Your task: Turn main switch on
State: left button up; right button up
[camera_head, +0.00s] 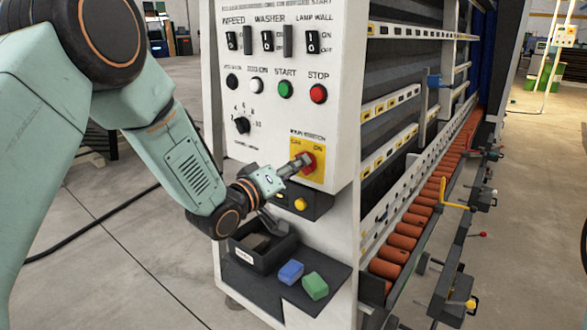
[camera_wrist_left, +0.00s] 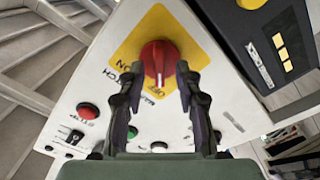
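The main switch is a red rotary knob (camera_head: 311,161) on a yellow plate (camera_head: 317,174), low on the white control panel. In the left wrist view, the knob (camera_wrist_left: 157,57) stands between my spread fingertips (camera_wrist_left: 158,70), with a small gap visible on each side. Its ridge runs roughly up and down there, its lower end near a label that seems to read OFF. The ON label (camera_wrist_left: 127,68) is to its left. In the head view my left gripper (camera_head: 301,163) reaches the knob from the left and partly covers it. My right gripper is out of view.
Above are the black rocker switches (camera_head: 268,41), green START button (camera_head: 286,89), red STOP button (camera_head: 318,94) and selector dial (camera_head: 242,125). Below are a yellow button (camera_head: 300,204), a black tray (camera_head: 240,262) and blue (camera_head: 290,272) and green (camera_head: 315,286) blocks. Orange rollers run along the right.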

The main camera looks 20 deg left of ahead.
pick_arm(q)
jog(key=shift+w+d+f, duration=0.1)
jog(key=shift+w+d, duration=0.05)
jog(key=shift+d, duration=0.1)
jog(key=c, duration=0.4)
jog(key=shift+a, duration=0.1)
grip_shut()
jog(key=shift+m, duration=0.3)
jog(key=shift+m+b, duration=1.45)
jog(key=shift+m, duration=7.15)
